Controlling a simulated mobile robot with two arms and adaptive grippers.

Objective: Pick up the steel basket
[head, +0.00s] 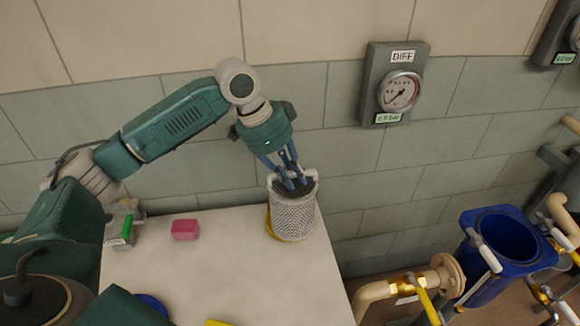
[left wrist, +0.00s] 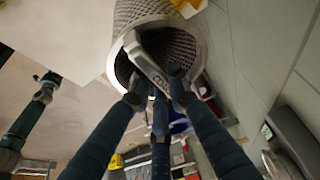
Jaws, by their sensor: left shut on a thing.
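The steel basket (head: 294,217) is a grey perforated cylinder at the right end of the pale table in the head view. It looks upright, with a yellow thing (head: 270,226) partly hidden behind its left side. My left gripper (head: 290,183) reaches down to its top and is shut on the handle. In the left wrist view the basket (left wrist: 199,47) shows its open rim and mesh, and the gripper's fingers (left wrist: 158,92) close on the grey bar across its mouth. I cannot tell whether the basket touches the table.
A pink block (head: 185,229) and a grey device with a green part (head: 126,226) lie on the table (head: 230,265). A gauge box (head: 396,84) hangs on the wall. A blue open vessel (head: 480,277) and yellow-handled pipes (head: 428,303) stand right of the table.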

